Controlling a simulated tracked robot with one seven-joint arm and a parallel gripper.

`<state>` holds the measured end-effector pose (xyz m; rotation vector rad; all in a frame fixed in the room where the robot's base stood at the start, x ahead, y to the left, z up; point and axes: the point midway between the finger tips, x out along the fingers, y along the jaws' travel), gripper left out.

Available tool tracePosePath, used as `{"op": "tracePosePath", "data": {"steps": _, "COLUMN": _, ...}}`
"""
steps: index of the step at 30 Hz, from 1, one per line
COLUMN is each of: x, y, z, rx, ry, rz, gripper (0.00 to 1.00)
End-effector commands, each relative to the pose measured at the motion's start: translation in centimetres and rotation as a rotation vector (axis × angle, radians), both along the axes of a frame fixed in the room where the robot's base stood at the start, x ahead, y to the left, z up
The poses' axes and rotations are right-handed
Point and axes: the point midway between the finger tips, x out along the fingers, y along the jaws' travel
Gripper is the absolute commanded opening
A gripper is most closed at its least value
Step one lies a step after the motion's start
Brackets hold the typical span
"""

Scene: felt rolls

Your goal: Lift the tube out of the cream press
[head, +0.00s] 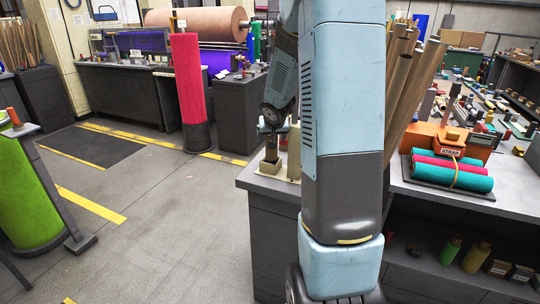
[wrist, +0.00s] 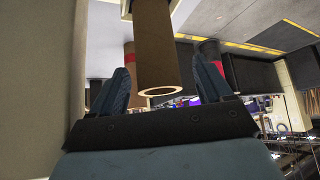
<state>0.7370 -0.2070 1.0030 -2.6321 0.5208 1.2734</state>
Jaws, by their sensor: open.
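The cream press (head: 294,158) stands on the near counter, partly hidden by my arm. In the head view the tube (head: 271,146) is a small brown upright shape in the press's cream holder (head: 270,167). In the wrist view, which is upside down, the brown cardboard tube (wrist: 155,45) shows its open end toward me, and its far end meets a cream part (wrist: 127,9). My gripper (head: 271,125) is just above the tube in the head view. In the wrist view its fingers (wrist: 160,70) are open on either side of the tube, with a narrow gap at each side.
A cream upright surface (wrist: 45,75) runs close along the left in the wrist view. Tall cardboard tubes (head: 408,85) and an orange strapper (head: 450,140) with felt rolls (head: 450,172) stand right of my arm. A pink roll (head: 188,80) stands beyond.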

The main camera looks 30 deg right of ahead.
Motion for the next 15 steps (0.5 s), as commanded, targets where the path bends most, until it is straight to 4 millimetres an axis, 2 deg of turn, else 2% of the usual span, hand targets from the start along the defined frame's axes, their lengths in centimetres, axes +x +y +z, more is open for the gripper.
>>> {"op": "tracePosePath", "data": {"steps": 1, "x": 0.2, "y": 0.1, "z": 1.9, "rx": -0.013, "ry": -0.029, "rz": 0.009, "gripper": 0.82}}
{"op": "tracePosePath", "data": {"steps": 3, "x": -0.3, "y": 0.3, "z": 2.4, "rx": -0.013, "ry": -0.031, "rz": 0.010, "gripper": 0.82}}
{"op": "tracePosePath", "data": {"steps": 11, "x": -1.7, "y": 0.7, "z": 3.8, "rx": -0.017, "ry": -0.035, "rz": 0.009, "gripper": 0.82}}
{"op": "tracePosePath", "data": {"steps": 15, "x": -1.3, "y": 0.6, "z": 3.5, "rx": -0.012, "ry": -0.020, "rz": 0.005, "gripper": 0.82}}
